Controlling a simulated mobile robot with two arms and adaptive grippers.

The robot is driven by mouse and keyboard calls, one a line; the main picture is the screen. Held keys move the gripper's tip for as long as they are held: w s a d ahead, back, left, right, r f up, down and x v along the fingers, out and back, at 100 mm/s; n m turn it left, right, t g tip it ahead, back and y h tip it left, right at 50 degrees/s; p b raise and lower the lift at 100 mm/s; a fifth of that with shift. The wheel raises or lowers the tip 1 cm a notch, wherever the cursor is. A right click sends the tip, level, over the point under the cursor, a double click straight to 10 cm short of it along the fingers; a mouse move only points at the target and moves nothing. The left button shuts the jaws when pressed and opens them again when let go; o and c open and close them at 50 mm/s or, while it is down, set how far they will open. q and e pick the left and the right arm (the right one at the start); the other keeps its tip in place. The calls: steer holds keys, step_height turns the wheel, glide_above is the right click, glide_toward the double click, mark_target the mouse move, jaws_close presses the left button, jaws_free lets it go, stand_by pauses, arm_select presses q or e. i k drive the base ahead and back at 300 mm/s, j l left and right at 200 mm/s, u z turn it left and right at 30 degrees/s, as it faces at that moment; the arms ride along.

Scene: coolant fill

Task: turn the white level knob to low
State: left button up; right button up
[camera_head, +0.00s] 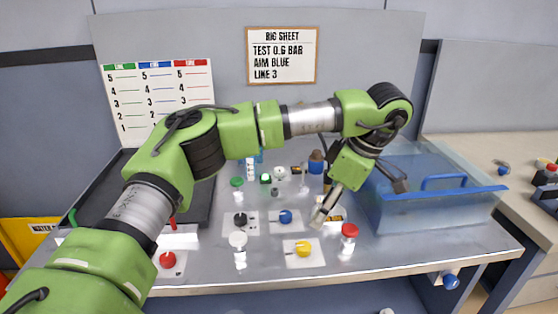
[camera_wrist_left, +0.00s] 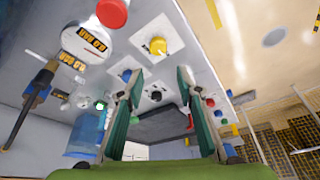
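A round white knob-like top (camera_head: 238,239) stands at the front of the steel table in the head view. My left gripper (camera_head: 358,203) hangs over the table's right part, to the right of both. It is open, its fingers apart and empty, as the left wrist view also shows (camera_wrist_left: 158,82). My right gripper is not in view.
Black (camera_head: 240,219), blue (camera_head: 285,217) and yellow (camera_head: 303,247) knobs sit on white plates. A red-topped piece (camera_head: 349,230) stands near the gripper. A blue clear tank (camera_head: 430,212) is at the right, a dark tray (camera_head: 100,197) at the left. A red knob (camera_head: 167,260) is front left.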

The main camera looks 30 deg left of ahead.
mark_target(279, 172)
steer(key=i+j, duration=0.9)
steer(key=j, duration=0.1)
